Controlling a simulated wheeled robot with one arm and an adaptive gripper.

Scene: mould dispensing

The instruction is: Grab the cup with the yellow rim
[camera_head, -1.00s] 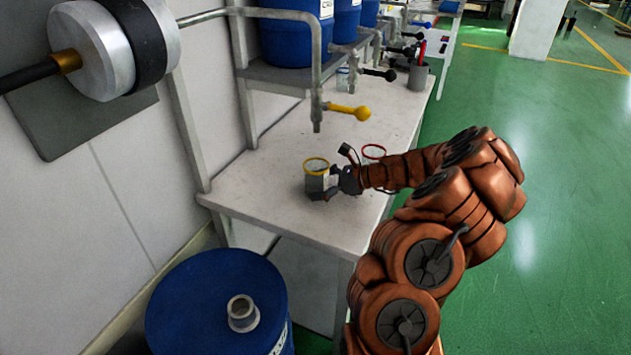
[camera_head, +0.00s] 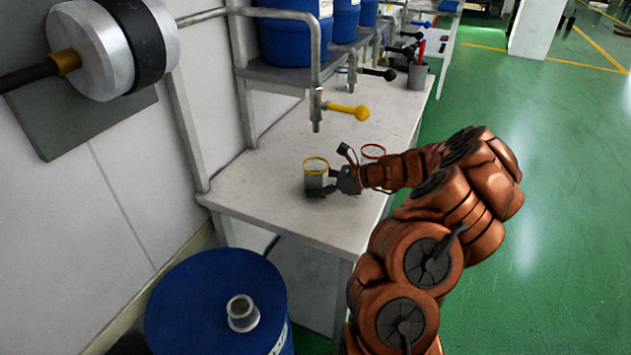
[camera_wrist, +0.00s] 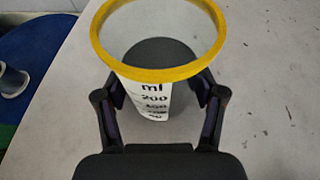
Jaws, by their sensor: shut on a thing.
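The cup with the yellow rim (camera_head: 316,166) is a clear measuring cup with a white ml scale. It is upright at the table's near part, below the tap with the yellow handle. In the wrist view the cup (camera_wrist: 158,84) fills the upper middle, its rim toward the camera. My gripper (camera_head: 326,187) comes from the right and is shut on the cup. In the wrist view its two dark fingers (camera_wrist: 160,105) press on the cup's left and right sides. I cannot tell whether the cup's base touches the table.
A cup with a red rim (camera_head: 373,151) stands behind my wrist, close to my arm. The yellow-handled tap (camera_head: 347,111) hangs above the white table (camera_head: 262,191). A blue drum (camera_head: 215,300) stands at the near left. A grey holder (camera_head: 417,76) stands farther back. The table's left part is clear.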

